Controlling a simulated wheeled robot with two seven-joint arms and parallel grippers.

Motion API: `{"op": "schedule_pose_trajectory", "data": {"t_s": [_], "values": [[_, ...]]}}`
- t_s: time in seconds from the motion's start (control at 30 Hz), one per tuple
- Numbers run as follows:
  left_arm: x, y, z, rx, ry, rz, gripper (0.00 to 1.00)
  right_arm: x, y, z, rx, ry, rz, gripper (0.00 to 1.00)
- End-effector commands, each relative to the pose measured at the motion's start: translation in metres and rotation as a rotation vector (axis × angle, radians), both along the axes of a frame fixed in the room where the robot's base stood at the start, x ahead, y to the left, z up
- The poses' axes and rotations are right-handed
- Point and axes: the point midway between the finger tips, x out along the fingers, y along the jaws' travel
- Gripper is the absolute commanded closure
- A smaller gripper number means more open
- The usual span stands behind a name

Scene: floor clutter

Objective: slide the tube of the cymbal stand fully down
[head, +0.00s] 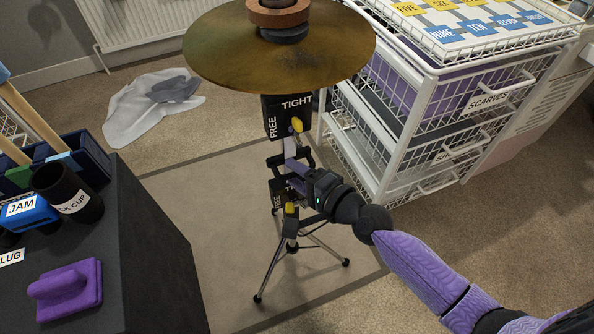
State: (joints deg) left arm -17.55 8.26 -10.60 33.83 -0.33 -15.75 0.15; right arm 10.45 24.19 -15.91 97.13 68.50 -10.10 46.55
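The cymbal stand (291,226) stands upright on black-footed tripod legs, with a brass cymbal (230,62) on top. Below the cymbal is a black block with a yellow knob (296,125), marked FREE and TIGHT. A short stretch of grey tube (290,147) shows beneath it. A lower block with another yellow knob (290,208) reads FREE; the rest of its label is hidden. My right gripper (287,168) comes from the right, its fingers at the stand's column between the two blocks. Whether they clamp the tube is unclear. My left gripper is out of view.
A white wire drawer rack (400,150) stands close on the right, behind my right arm. A dark cabinet (160,260) with a cup and a purple block is at left. A plastic bag (140,110) lies on the carpet. The mat (210,215) around the legs is clear.

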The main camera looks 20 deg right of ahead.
Motion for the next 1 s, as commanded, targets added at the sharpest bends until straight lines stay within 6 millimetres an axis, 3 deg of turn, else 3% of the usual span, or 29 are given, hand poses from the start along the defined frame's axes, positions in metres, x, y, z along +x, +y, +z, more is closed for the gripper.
{"op": "schedule_pose_trajectory", "data": {"t_s": [0.27,0.7,1.0], "values": [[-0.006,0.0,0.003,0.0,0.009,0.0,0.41,-0.003,-0.002,0.003,0.001,-0.004,-0.001,0.47],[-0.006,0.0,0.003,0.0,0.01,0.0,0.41,-0.08,-0.038,0.017,-0.005,0.001,0.001,0.47],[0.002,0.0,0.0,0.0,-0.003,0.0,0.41,-0.088,-0.041,0.022,0.002,-0.004,0.0,0.47]]}}
